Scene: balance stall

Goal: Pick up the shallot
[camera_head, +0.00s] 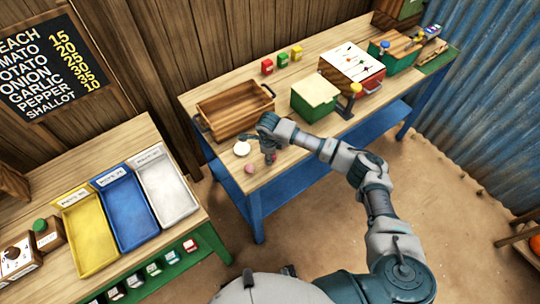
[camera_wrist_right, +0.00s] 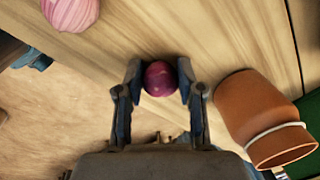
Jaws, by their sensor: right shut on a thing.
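A small, round, purple-red vegetable that looks like the shallot (camera_wrist_right: 160,78) sits between the two fingertips of my right gripper (camera_wrist_right: 160,84) in the right wrist view. The fingers are shut on it from both sides. In the head view my right gripper (camera_head: 269,155) is low over the front left of the long table, and it mostly hides the shallot. I cannot tell whether the shallot touches the table. A pink striped vegetable (camera_wrist_right: 70,10) lies apart from the gripper; it also shows in the head view (camera_head: 250,168). My left gripper is not in view.
A white round thing (camera_head: 242,148) lies left of my right gripper. A wooden crate (camera_head: 235,109) stands behind it. A terracotta pot (camera_wrist_right: 252,108) is close to the right finger. A green box (camera_head: 315,97) stands to the right. Yellow (camera_head: 88,238), blue and white trays are on the left table.

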